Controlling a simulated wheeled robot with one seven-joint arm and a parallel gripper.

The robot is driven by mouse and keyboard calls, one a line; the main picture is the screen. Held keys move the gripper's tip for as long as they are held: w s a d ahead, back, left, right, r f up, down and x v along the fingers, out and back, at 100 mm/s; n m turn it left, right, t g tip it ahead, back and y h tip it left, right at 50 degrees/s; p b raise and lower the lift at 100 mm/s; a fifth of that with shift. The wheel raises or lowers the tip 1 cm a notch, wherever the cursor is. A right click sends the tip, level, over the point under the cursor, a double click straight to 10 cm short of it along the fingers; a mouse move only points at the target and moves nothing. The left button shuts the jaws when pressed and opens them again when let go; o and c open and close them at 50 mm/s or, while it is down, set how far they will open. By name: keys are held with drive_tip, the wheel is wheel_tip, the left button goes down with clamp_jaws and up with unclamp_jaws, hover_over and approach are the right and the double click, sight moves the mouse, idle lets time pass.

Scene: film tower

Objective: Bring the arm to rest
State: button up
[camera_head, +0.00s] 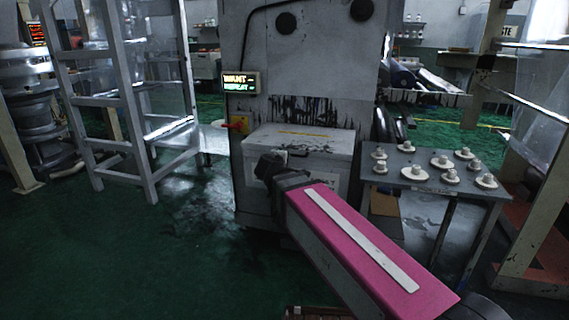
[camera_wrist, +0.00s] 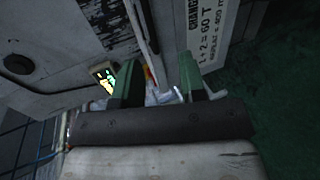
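My arm (camera_head: 365,240), with a pink top and a pale strip, reaches from the lower right towards the middle of the head view. My gripper (camera_head: 268,168) shows as a dark shape at its far end, in front of the white box on the machine; its fingers cannot be made out there. In the wrist view my gripper (camera_wrist: 158,75) has two green fingers standing apart with a clear gap. Nothing is seen gripped between them. Pale and bluish shapes show behind the gap, too small to name.
A tall grey machine (camera_head: 300,75) with a lit sign (camera_head: 240,82) and a white box (camera_head: 320,142) stands ahead. A grey table (camera_head: 410,158) with several small pale spools is at right. A grey ladder frame (camera_head: 122,90) stands left. Green floor (camera_head: 110,255) is open at lower left.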

drive_tip(key=s+d+f+m+g+h, duration=0.2)
drive_tip(key=d+f+m+g, duration=0.55)
drive_tip(key=d+f, duration=0.9)
drive_tip(key=s+d+f+m+g+y, duration=0.4)
drive_tip(key=s+d+f+m+g, duration=0.2)
drive_tip(key=s+d+f+m, duration=0.2)
drive_tip(key=s+d+f, duration=0.2)
drive_tip(key=d+f, duration=0.1)
drive_tip(key=f, duration=0.1)
drive_tip(key=shift+s+f+y, duration=0.25)
drive_tip(key=shift+s+y, duration=0.05)
drive_tip(key=shift+s, duration=0.1)
drive_tip(key=shift+d, duration=0.1)
